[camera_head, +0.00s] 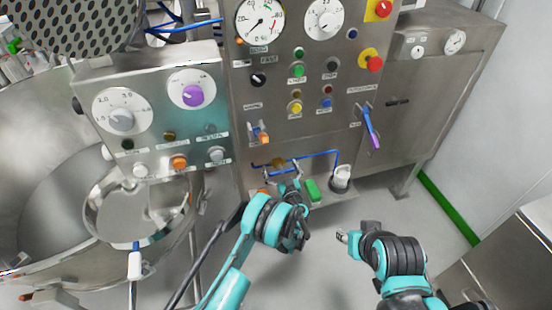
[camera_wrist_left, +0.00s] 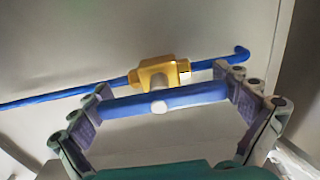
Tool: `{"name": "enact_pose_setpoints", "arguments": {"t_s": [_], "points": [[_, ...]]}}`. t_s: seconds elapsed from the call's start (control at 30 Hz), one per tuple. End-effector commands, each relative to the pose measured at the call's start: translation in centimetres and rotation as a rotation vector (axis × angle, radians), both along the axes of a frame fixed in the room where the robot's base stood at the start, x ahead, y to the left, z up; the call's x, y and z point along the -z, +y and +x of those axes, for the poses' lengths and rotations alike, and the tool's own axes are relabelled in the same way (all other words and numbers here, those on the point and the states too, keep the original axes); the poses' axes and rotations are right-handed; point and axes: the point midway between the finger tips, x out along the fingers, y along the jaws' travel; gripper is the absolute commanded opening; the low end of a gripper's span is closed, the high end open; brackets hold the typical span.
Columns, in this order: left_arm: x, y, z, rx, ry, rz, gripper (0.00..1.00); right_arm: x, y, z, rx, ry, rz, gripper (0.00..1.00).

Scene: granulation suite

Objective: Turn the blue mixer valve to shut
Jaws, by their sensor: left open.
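A brass valve (camera_wrist_left: 158,74) with a blue bar handle (camera_wrist_left: 195,97) and a pale centre knob sits on a thin blue pipe (camera_wrist_left: 60,97) in the left wrist view. The handle lies nearly along the pipe. My left gripper (camera_wrist_left: 163,88) is open, with one finger near each end of the handle; I cannot tell whether they touch it. In the head view the brass valve (camera_head: 278,163) is low on the steel panel, its handle mostly hidden by my left gripper (camera_head: 286,184). My right gripper (camera_head: 343,236) is away from the panel, its opening unclear.
Another lever, blue and purple (camera_head: 370,128), is on the panel to the right. A green block (camera_head: 313,190) and a white-topped fitting (camera_head: 341,177) are close to my left gripper. A steel bowl (camera_head: 50,200) stands at left. Floor (camera_head: 330,275) is clear between my arms.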

Motion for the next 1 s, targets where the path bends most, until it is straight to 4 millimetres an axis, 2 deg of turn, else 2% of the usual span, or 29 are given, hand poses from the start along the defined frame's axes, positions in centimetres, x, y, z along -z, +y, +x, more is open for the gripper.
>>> {"name": "enact_pose_setpoints", "arguments": {"t_s": [0.3, 0.33, 0.47, 0.77, 1.0], "points": [[-0.01, -0.04, -0.05, 0.001, 0.0, 0.0, 1.0, 0.03, 0.0, -0.02, 0.0, 0.0, 0.0, 0.4], [-0.01, -0.04, -0.05, 0.001, 0.0, 0.0, 0.97, 0.03, 0.0, -0.03, 0.0, 0.0, 0.0, 0.4], [-0.01, -0.02, -0.03, 0.001, 0.0, 0.0, 0.64, 0.03, 0.0, -0.02, 0.0, 0.0, 0.0, 0.4], [0.0, -0.01, 0.0, 0.001, 0.006, 0.015, 0.64, 0.02, 0.0, -0.01, 0.0, 0.0, 0.0, 0.4], [0.0, -0.04, 0.02, 0.0, 0.037, 0.112, 0.63, 0.02, 0.0, -0.01, 0.0, 0.0, 0.0, 0.4]]}}
